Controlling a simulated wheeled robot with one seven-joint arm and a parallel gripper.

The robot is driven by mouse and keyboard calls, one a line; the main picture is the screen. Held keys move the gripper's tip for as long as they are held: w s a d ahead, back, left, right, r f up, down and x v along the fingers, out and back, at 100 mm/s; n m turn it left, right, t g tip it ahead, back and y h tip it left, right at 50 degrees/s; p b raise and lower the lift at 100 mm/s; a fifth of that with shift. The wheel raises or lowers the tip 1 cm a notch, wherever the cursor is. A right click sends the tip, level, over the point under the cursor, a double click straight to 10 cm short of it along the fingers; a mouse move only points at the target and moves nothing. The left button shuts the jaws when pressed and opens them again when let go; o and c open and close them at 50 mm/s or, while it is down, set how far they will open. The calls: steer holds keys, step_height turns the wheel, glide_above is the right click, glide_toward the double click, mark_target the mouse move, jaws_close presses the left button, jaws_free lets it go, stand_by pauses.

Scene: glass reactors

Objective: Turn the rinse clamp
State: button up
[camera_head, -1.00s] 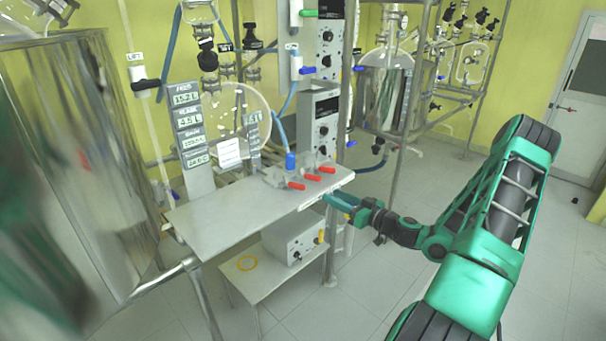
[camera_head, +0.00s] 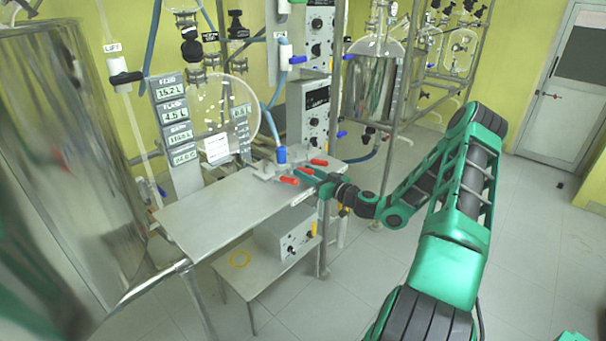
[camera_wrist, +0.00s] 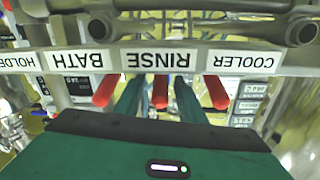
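Whether the fingers are level in depth with the handle I cannot tell. In the head view my gripper (camera_head: 312,178) is at the right edge of the grey table, close to the red handles, and partly covers this area. The middle handle (camera_head: 305,170) is partly visible there.
The bath handle (camera_wrist: 105,91) and cooler handle (camera_wrist: 216,92) flank my fingers closely. A blue-capped fitting (camera_head: 281,155) stands behind the clamps. The grey table (camera_head: 215,212) is clear on its left. A large shiny vessel (camera_head: 75,150) stands at far left.

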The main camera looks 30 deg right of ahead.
steer(key=shift+w+a, duration=0.15)
steer(key=shift+w, duration=0.35)
jaws_close()
